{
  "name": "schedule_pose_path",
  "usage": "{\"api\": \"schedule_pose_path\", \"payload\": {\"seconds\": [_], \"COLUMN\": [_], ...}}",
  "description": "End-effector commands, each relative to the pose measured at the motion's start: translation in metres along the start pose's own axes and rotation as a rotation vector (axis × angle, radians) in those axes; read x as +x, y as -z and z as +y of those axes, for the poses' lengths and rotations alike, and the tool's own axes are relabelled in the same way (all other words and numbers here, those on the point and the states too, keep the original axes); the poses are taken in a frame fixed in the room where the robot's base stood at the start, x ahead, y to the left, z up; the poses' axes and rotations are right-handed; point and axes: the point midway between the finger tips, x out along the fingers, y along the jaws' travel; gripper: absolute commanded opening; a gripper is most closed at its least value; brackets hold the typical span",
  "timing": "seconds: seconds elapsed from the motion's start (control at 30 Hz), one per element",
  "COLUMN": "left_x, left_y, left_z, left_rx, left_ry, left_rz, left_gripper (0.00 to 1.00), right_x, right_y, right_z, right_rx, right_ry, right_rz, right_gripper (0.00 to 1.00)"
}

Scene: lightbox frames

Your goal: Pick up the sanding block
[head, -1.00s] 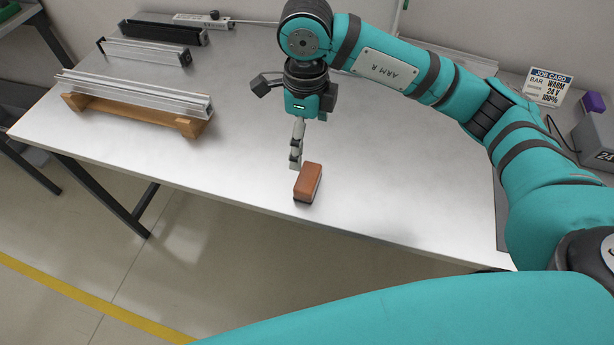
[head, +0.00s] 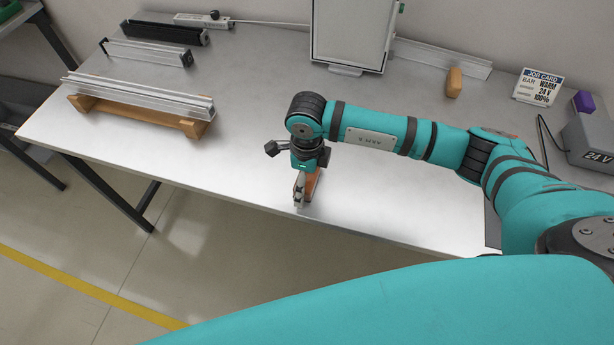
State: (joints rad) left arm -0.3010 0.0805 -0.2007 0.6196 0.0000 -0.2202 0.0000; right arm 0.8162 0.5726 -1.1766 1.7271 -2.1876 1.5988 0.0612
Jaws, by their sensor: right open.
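The sanding block (head: 313,184) is an orange-brown block near the front edge of the metal table. It is partly hidden behind my right gripper. My right gripper (head: 302,198) points down at the block, with its fingers low beside or around it; I cannot tell which. The jaws are open. My left gripper is not in view.
An aluminium profile on a wooden cradle (head: 120,112) lies at the left of the table (head: 235,80). More profiles lie behind it. A white panel (head: 352,35) stands at the back. A tan block (head: 454,83), a job card (head: 538,87) and a grey 24 V box (head: 590,140) are at the right.

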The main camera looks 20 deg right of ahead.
Motion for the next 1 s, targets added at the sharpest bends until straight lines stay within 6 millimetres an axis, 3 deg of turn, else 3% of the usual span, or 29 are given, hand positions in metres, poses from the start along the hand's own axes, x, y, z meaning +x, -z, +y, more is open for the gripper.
{"api": "schedule_pose_path", "payload": {"seconds": [0.23, 0.63, 1.0], "left_x": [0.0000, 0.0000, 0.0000], "left_y": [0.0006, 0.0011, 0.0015], "left_z": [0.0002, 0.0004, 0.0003], "left_rx": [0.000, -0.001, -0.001], "left_ry": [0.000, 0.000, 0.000], "left_rz": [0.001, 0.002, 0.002], "left_gripper": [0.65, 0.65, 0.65], "right_x": [0.0021, 0.0016, 0.0013], "right_y": [-0.0002, -0.0003, -0.0004], "right_z": [0.0000, -0.0001, -0.0002], "right_rx": [-0.001, 0.000, 0.000], "right_ry": [0.001, 0.001, 0.001], "right_rz": [-0.001, -0.001, -0.001], "right_gripper": [1.00, 0.48, 0.46]}}
